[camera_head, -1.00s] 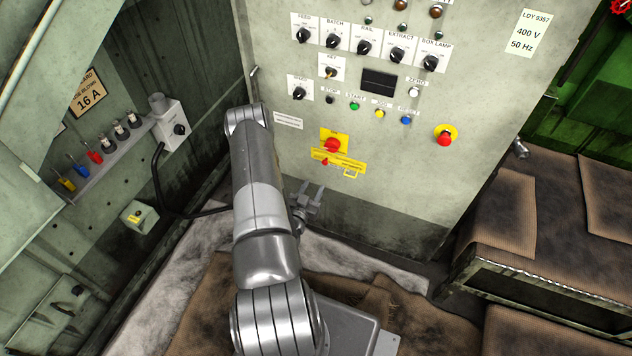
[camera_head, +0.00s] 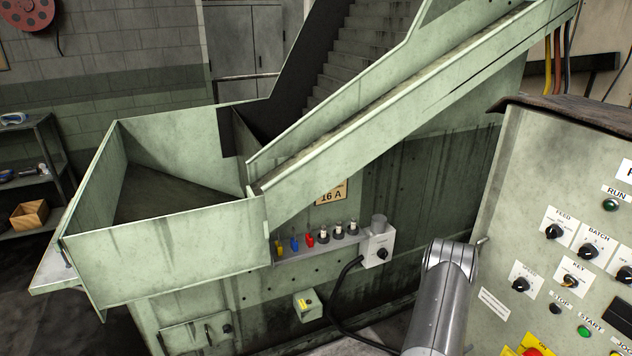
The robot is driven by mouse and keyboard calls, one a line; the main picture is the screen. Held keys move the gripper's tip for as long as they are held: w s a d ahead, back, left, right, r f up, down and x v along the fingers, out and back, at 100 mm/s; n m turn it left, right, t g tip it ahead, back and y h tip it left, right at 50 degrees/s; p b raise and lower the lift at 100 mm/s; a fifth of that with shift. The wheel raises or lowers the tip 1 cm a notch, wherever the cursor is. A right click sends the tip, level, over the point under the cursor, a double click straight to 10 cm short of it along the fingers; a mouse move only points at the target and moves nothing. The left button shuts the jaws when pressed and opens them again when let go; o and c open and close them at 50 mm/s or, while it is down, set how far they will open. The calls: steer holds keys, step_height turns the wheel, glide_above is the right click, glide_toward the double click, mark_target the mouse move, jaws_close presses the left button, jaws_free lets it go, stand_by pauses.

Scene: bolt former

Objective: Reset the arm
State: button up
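My grey metal arm (camera_head: 440,300) rises from the bottom edge, right of centre, with its upper joint beside the left edge of the control panel (camera_head: 505,190). My gripper is not in this view. The panel has black rotary knobs, a green lamp marked RUN, a key switch and colored buttons. Part of a red button on a yellow plate shows at the bottom edge.
A pale green hopper (camera_head: 165,245) stands at left, with a conveyor chute (camera_head: 400,110) rising to the right. A ledge (camera_head: 320,248) holds colored plugs beside a grey switch box (camera_head: 378,245). A shelf with a wooden box (camera_head: 28,215) is far left. Stairs stand behind.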

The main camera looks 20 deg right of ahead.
steer(key=w+a+r+n+t+y, duration=0.2)
steer(key=w+a+r+t+y, duration=0.15)
steer(key=w+r, duration=0.55)
steer(key=w+a+r+n+t+y, duration=0.15)
steer(key=w+a+r, duration=0.25)
steer(key=w+r, duration=0.55)
steer(key=w+a+r+n+t+y, duration=0.1)
steer(key=w+a+r+n+y, duration=0.2)
steer(key=a+r, duration=0.45)
steer(key=w+a+r+n+t+y, duration=0.1)
steer(key=w+a+r+y, duration=0.3)
steer(key=a, duration=0.6)
steer(key=s+a+r+n+y, duration=0.2)
steer(key=s+a+r+n, duration=0.1)
steer(key=a+r, duration=0.4)
steer(key=s+a+r+n+y, duration=0.1)
steer(key=s+a+r+n, duration=0.2)
steer(key=a, duration=0.7)
steer(key=s+a+r+n+g, duration=0.1)
steer(key=s+a+r, duration=0.1)
steer(key=s, duration=0.4)
steer(key=s+a+r+n+g+y, duration=0.1)
steer(key=s+a+n, duration=0.1)
steer(key=s+a, duration=0.2)
steer(key=s+a+r+n, duration=0.1)
steer(key=s+a+r, duration=0.1)
steer(key=s, duration=0.7)
steer(key=shift+a+r+g+y, duration=0.3)
steer(key=shift+a+g, duration=0.1)
steer(key=shift+a, duration=0.45)
